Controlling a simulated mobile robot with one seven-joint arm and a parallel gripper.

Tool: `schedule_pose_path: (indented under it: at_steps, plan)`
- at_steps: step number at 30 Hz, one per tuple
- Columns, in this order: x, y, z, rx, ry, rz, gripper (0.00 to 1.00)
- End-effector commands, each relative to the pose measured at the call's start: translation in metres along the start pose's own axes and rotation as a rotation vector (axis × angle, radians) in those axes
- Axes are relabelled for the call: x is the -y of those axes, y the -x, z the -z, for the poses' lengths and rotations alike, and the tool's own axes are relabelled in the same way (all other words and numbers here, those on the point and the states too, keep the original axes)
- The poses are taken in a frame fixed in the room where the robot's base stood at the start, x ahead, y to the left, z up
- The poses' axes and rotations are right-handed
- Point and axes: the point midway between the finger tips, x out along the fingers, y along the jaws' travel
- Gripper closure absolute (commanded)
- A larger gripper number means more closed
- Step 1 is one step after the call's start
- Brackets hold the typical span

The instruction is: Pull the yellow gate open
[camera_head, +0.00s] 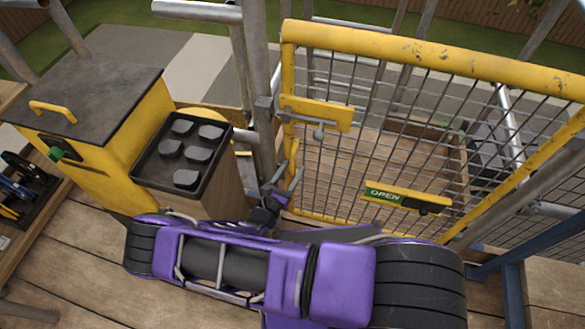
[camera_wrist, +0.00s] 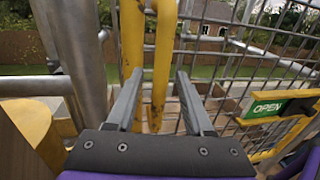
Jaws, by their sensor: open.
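The yellow gate (camera_head: 430,53) has a tubular frame with grey wire mesh and stands upright at the right of the head view. A green OPEN sign (camera_head: 384,195) is on a yellow bar low on its mesh; it also shows in the wrist view (camera_wrist: 268,107). A yellow latch plate (camera_head: 316,113) sits near its left edge. My gripper (camera_head: 289,181) is low beside the gate's left upright. In the wrist view its open, empty fingers (camera_wrist: 160,76) point towards yellow vertical bars (camera_wrist: 163,60), which show between them. I cannot tell whether they touch.
A grey scaffold post (camera_head: 256,90) stands just left of the gate. Left of it are a black tray of dark pieces (camera_head: 160,165) and a yellow box with a dark lid (camera_head: 95,75). A blue post (camera_head: 512,290) stands at lower right. Wooden planks form the floor.

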Motion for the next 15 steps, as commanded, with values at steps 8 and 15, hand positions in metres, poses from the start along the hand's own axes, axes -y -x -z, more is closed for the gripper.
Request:
schedule_pose_path:
  at_steps: [8, 15]
  plan:
    - [0.0004, -0.0058, 0.0003, -0.001, 0.001, 0.0, 0.48]
    - [0.0003, -0.0055, 0.0002, -0.001, 0.001, 0.0, 0.75]
